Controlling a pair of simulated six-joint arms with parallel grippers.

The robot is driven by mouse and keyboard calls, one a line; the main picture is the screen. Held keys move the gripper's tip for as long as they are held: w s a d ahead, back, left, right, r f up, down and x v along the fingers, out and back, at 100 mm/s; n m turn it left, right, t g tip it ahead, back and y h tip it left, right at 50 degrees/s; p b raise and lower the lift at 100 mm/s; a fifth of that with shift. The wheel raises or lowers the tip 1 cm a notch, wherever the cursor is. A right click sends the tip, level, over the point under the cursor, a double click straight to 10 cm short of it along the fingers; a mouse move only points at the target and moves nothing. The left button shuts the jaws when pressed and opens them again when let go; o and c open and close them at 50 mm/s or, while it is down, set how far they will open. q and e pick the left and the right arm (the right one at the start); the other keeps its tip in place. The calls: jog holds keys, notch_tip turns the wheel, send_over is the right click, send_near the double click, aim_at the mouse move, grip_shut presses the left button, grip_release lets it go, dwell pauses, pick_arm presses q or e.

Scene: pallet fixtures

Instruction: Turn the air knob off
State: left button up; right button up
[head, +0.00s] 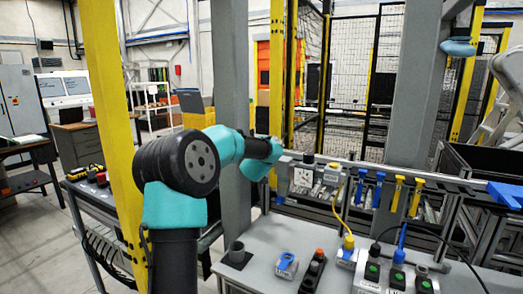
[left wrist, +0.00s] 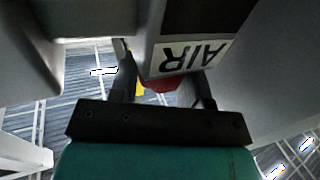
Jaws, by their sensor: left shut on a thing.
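The air knob (left wrist: 163,84) is a small red part that shows in the left wrist view, under a light panel with an upside-down AIR label (left wrist: 190,54). My left gripper (left wrist: 160,75) has one dark finger on each side of the knob and is shut on it. The fingers and label partly hide the knob, and its turn position cannot be told. In the head view my left arm reaches over to a small panel with a white gauge (head: 304,177) on the rail. There the knob and the fingertips cannot be made out. My right gripper is not in view.
A grey bench (head: 255,277) holds a blue-topped block (head: 287,264), a black block with a red top (head: 313,270) and connectors. Blue tools (head: 379,190) and yellow tools (head: 397,193) hang along the rail. A grey post stands close behind my left arm, a yellow post left of it.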

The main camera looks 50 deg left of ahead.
pick_arm(q)
jog(key=shift+s+a+r+m+t+h, duration=0.1)
jog(key=shift+a+r+m+t+h, duration=0.05)
jog(key=shift+m+t+h, duration=0.95)
jog(key=shift+s+a+r+m+t+h, duration=0.15)
jog(key=shift+m+t+h, duration=0.45)
jog(key=shift+m+h, duration=0.5)
jog(key=shift+w+d+f+h, duration=0.1)
jog(key=shift+w+f+h, duration=0.05)
jog(key=shift+h, duration=0.75)
jog(key=o, duration=0.7)
jog(key=shift+o, duration=1.2)
jog(key=shift+f, duration=0.15)
jog(key=v, duration=1.7)
jog(key=shift+s+f, duration=0.15)
jog(key=shift+s, duration=0.05)
jog(key=shift+d, duration=0.1)
